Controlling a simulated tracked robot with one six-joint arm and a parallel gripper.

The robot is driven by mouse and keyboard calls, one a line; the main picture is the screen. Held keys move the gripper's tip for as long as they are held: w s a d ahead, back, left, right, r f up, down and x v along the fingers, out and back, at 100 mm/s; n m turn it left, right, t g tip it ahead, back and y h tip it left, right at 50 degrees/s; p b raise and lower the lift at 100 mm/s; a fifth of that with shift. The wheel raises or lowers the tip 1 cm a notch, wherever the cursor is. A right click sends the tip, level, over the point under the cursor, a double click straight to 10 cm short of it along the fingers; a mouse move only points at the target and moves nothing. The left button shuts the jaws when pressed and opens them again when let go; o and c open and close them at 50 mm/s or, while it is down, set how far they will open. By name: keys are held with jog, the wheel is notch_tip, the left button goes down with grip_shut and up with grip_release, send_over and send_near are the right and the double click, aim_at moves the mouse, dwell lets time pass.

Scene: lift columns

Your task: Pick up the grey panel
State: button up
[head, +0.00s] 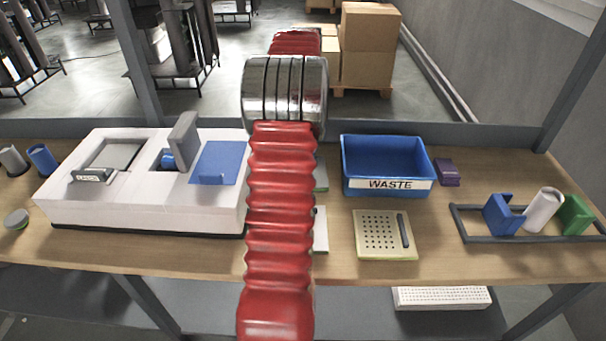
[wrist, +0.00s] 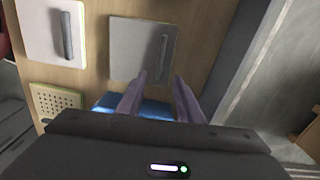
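The grey panel (wrist: 128,45) lies flat on the wooden bench in the wrist view, with a dark upright bar handle (wrist: 164,53) near its right edge. In the head view my red arm hides most of it; a pale edge (head: 321,178) shows beside the arm. My gripper (wrist: 161,80) is open and empty. In the wrist view its two fingertips appear just below the handle, one on each side of the handle's line, apart from it. I cannot tell their height above the panel. The head view does not show the gripper.
A white panel (wrist: 52,30) with a handle and a perforated panel (head: 383,238) lie nearby. The blue waste bin (head: 388,163) stands close, partly under my fingers in the wrist view. A white fixture (head: 140,216) is left, a rack (head: 520,238) right.

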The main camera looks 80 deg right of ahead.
jog(key=shift+f, duration=2.35)
jog(key=shift+f, duration=0.1)
jog(key=shift+w+f, duration=0.1)
jog(key=shift+f, duration=2.4)
jog(key=shift+c, duration=0.5)
grip_shut()
